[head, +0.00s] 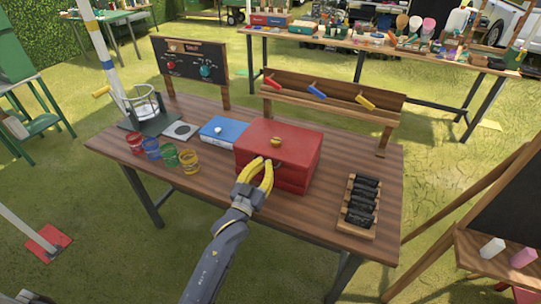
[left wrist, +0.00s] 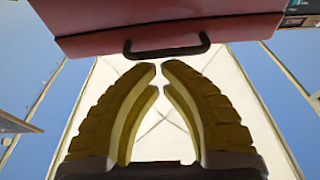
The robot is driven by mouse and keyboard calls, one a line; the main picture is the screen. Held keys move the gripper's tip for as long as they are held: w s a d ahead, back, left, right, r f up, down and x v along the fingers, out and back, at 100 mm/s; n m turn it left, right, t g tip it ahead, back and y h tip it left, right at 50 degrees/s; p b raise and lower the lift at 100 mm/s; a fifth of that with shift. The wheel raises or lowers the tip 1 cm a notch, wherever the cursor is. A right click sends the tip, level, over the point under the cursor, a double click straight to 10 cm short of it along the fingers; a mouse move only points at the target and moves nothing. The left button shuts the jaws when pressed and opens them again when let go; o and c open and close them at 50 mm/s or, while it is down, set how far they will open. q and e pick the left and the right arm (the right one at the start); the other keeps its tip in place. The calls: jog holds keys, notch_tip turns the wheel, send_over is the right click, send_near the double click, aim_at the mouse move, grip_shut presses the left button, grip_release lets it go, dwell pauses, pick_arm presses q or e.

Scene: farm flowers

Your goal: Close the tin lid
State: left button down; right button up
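The red tin (head: 300,150) stands on the wooden table, and its top looks flat and down in the head view. A small yellow knob-like piece (head: 276,142) shows on its top. In the left wrist view the red tin (left wrist: 90,38) fills the top, with a dark handle (left wrist: 166,51) on its near side. My left gripper (head: 263,161) is in front of the tin's near side. Its yellow fingertips (left wrist: 158,68) are a little apart with nothing between them, just below the handle in the wrist view. Contact is unclear. My right gripper is not in view.
A blue box (head: 223,129) lies left of the tin, with several coloured jars (head: 170,155) farther left. A wooden rack of black items (head: 361,203) stands at right. A wooden rail with coloured pegs (head: 330,101) stands behind. The table's front edge is close.

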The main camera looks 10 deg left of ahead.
pick_arm(q)
jog(key=shift+f, duration=0.6)
jog(key=shift+r, duration=0.1)
